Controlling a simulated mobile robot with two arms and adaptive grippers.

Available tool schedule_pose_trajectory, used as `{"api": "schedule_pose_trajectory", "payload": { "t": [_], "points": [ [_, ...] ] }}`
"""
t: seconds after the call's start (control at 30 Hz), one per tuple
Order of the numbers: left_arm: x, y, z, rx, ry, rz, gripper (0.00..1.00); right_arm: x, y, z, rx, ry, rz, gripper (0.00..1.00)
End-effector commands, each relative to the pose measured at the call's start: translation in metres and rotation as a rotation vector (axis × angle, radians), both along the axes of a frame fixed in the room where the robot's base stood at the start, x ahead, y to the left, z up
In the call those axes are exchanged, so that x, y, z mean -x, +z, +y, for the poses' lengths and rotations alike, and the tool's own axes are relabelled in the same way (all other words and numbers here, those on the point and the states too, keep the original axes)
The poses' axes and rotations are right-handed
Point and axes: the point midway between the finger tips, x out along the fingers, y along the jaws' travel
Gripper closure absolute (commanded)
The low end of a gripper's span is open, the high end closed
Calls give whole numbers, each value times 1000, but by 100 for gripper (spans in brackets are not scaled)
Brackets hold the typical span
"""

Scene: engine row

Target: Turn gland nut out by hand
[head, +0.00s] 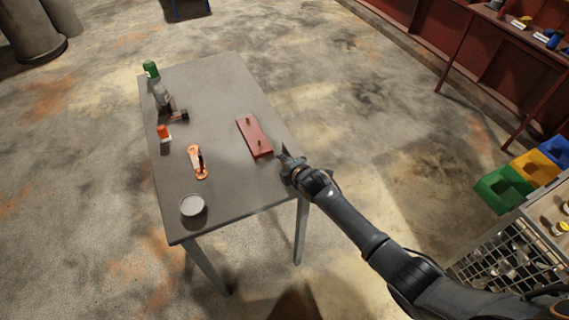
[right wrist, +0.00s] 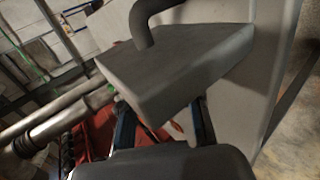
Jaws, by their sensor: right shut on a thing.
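My right gripper (head: 287,163) is at the right edge of the grey table, just right of the red plate (head: 254,137) and apart from it. In the right wrist view its two fingers reach up to a grey angular block (right wrist: 185,70) with a dark curved bar (right wrist: 148,22) rising from it. The gripper is shut on this block. In the head view only a small grey tip shows at the fingers. I cannot pick out a gland nut by shape in either view. My left gripper is not in view.
On the table (head: 235,190) are an orange tool (head: 197,163), a round pale tin (head: 192,206), an orange-capped item (head: 164,134) and a green-topped bottle (head: 151,70). Coloured bins (head: 503,188) stand at right. The table's front right is clear.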

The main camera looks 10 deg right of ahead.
Motion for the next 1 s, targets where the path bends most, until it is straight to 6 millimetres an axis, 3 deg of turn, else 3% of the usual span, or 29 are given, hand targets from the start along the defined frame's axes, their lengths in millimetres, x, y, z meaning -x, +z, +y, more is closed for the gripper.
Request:
{"api": "schedule_pose_trajectory", "payload": {
  "t": [0.03, 0.07, 0.17, 0.2, 0.67, 1.0],
  "points": [
    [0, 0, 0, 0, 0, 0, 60, 0, -1, -2, 2, -2, 0, 99],
    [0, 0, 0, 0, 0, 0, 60, 0, -1, -2, 2, -2, 0, 66],
    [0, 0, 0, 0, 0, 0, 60, 0, -1, -2, 1, -2, 1, 45],
    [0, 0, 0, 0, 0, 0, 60, 0, -1, -1, 1, -2, 1, 43],
    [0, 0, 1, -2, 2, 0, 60, 8, 5, -3, 0, 1, -1, 43],
    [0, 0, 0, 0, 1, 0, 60, 47, 35, -17, 3, 1, -2, 43]
  ]
}}
